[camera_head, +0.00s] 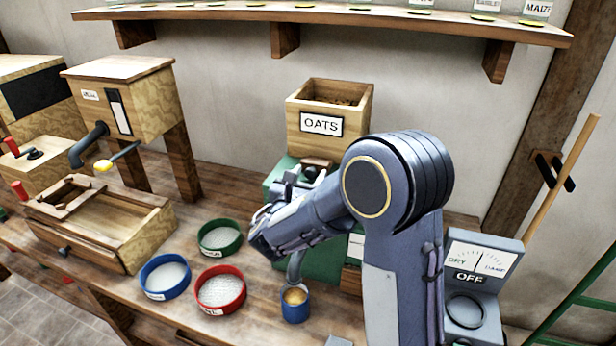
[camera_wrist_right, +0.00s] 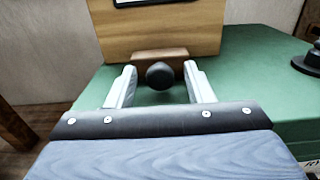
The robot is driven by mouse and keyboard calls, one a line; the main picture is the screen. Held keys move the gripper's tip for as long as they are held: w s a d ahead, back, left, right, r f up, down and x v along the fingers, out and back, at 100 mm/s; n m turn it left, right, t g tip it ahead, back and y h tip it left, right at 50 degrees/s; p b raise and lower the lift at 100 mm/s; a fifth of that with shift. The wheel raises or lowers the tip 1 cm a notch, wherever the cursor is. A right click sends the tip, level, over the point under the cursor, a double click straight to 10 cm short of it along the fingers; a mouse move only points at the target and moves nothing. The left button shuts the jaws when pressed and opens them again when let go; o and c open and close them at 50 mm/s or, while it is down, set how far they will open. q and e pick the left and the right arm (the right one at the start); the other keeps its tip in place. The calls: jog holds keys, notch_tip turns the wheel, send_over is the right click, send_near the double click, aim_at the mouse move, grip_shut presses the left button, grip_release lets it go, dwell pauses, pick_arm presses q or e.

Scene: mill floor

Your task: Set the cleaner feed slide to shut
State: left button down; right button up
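A dark round knob (camera_wrist_right: 160,75) on a small wooden slide block (camera_wrist_right: 146,57) sits at the foot of the wooden OATS hopper (camera_head: 325,122), above a green machine body (camera_wrist_right: 240,100). No label naming it the cleaner's slide is legible. My right gripper (camera_head: 304,180) is at the hopper's front. In the wrist view its two pale fingers (camera_wrist_right: 160,68) are open, one on each side of the knob, with gaps showing on both sides. In the head view my right arm hides much of the green machine. My left gripper is not in view.
Blue (camera_head: 165,277), red (camera_head: 220,289) and green (camera_head: 220,236) round sieves lie on the bench, near a small blue cup (camera_head: 295,304). A wooden machine with a yellow-tipped lever (camera_head: 104,165) stands left. A meter marked OFF (camera_head: 470,278) stands right. A shelf (camera_head: 330,20) runs above.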

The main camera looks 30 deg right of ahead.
jog(key=b+v, duration=0.1)
jog(key=v, duration=0.7)
jog(key=shift+b, duration=0.4)
jog(key=shift+d, duration=0.1)
jog(key=shift+c, duration=0.6)
jog(key=shift+t+y, duration=0.3)
jog(key=b+v, duration=0.2)
jog(key=v, duration=0.1)
jog(key=f+b+v, duration=0.1)
jog(key=v, duration=0.1)
jog(key=shift+s, duration=0.2)
jog(key=c, duration=0.5)
jog(key=s+a, duration=0.2)
jog(key=shift+s+r+n+b, duration=0.3)
jog(key=shift+r, duration=0.05)
grip_shut()
jog(key=p+x, duration=0.3)
jog(key=x, duration=1.1)
jog(key=shift+a, duration=0.1)
jog(key=shift+w, duration=0.1)
